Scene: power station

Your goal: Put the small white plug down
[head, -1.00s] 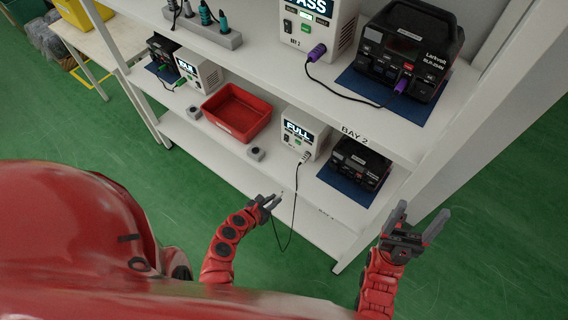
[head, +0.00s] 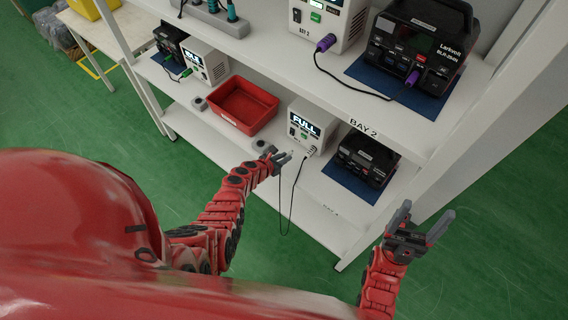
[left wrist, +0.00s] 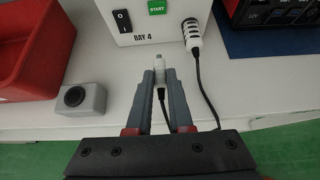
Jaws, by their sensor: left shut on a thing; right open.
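The small white plug (left wrist: 158,71) is held between the fingertips of my left gripper (left wrist: 160,82), tip pointing away from the gripper. In the head view my left gripper (head: 284,160) is over the front of the lower shelf, before the charger reading FULL (head: 305,126). A black cable (head: 281,210) hangs in a loop from the plug. My right gripper (head: 424,228) is open and empty, out in front of the rack's right end.
A grey block with a round black socket (left wrist: 82,99) sits left of the plug, beside a red bin (head: 241,106). Another white plug (left wrist: 192,34) sits in the charger. A black battery unit (head: 366,160) stands on a blue mat. Bare shelf lies before the charger.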

